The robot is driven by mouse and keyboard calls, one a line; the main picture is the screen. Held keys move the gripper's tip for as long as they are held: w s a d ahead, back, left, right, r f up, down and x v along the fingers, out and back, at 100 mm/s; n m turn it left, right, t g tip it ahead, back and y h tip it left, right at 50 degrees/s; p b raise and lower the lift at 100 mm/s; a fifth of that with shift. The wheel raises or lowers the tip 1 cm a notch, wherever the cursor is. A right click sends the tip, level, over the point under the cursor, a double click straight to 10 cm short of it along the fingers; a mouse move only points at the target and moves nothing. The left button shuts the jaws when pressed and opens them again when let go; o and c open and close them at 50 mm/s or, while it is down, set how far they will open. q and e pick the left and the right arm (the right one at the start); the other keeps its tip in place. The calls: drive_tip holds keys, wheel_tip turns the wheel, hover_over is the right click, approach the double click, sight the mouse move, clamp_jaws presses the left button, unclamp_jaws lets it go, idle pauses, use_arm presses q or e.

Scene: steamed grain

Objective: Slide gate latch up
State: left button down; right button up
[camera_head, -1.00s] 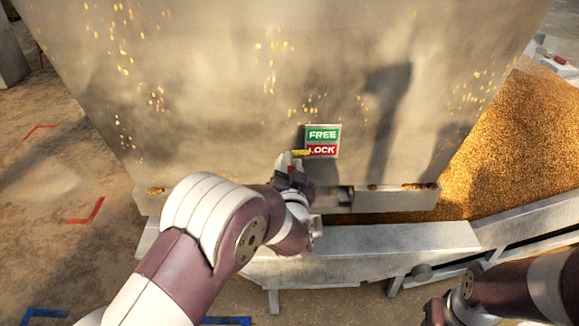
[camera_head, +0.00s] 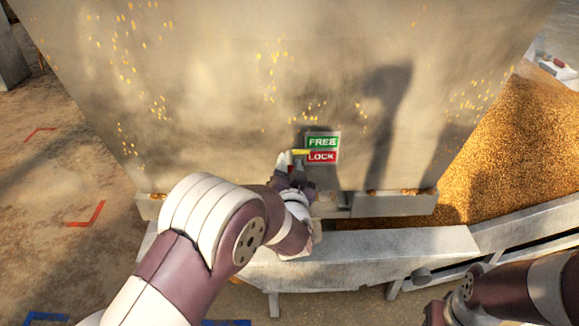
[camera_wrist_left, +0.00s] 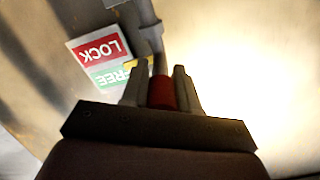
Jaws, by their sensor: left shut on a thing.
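The gate latch shows in the left wrist view as a grey rod with a red grip (camera_wrist_left: 160,93) and a yellow pointer (camera_wrist_left: 129,63). My left gripper (camera_wrist_left: 160,88) is shut around the red grip. In the head view, my left gripper (camera_head: 291,165) is at the gate face, with the yellow pointer (camera_head: 300,152) just above it. The pointer lies at the left edge of the sign, near the border between green FREE (camera_head: 322,142) and red LOCK (camera_head: 322,157). My wrist hides much of the latch. My right gripper (camera_head: 436,313) is low at the right, its fingers unclear.
The large metal hopper wall (camera_head: 220,100) fills the middle. A grey trough (camera_head: 380,243) runs below it. A grain heap (camera_head: 530,140) lies to the right. Open floor with red and blue corner marks is at the left.

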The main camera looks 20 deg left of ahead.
use_arm(q)
drive_tip(key=shift+s+r+p, duration=0.1)
drive_tip(key=shift+r+p, duration=0.55)
drive_tip(key=shift+r, duration=0.45)
drive_tip(key=c, duration=0.8)
unclamp_jaws()
drive_tip(key=shift+f, duration=0.15)
drive_tip(key=shift+f, duration=0.1)
